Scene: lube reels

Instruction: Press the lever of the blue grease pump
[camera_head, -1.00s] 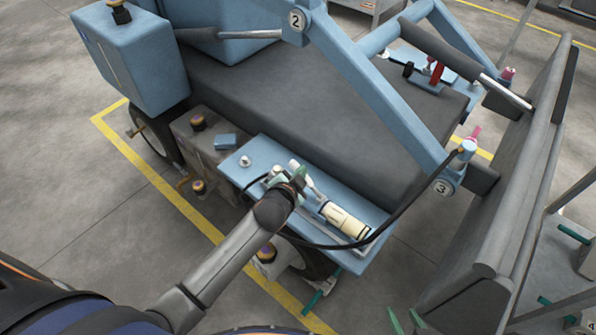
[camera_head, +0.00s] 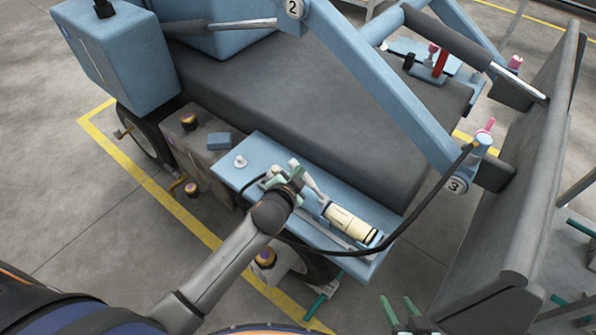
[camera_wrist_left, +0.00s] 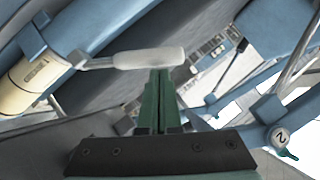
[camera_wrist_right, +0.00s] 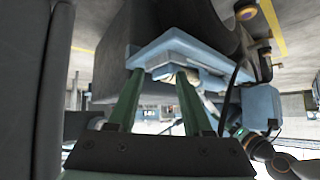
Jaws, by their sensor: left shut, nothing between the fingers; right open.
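The grease pump (camera_head: 350,222) has a cream cylinder and lies on a light-blue side tray (camera_head: 250,155) of the machine. Its cream body also shows in the left wrist view (camera_wrist_left: 28,85). Its lever has a pale grey handle (camera_wrist_left: 148,57) in the left wrist view. My left gripper (camera_wrist_left: 158,75) is shut and empty, its fingertips right at the handle's lower edge; I cannot tell whether they touch. In the head view my left gripper (camera_head: 291,172) partly hides the lever. My right gripper (camera_head: 400,306) is open and empty, low near the picture's bottom edge.
A black hose (camera_head: 420,212) loops from the tray to the arm joint marked 3. A grey bucket (camera_head: 525,170) stands at right. A red-handled part (camera_head: 440,63) sits on the far tray. Grey floor (camera_head: 50,210) is free at left.

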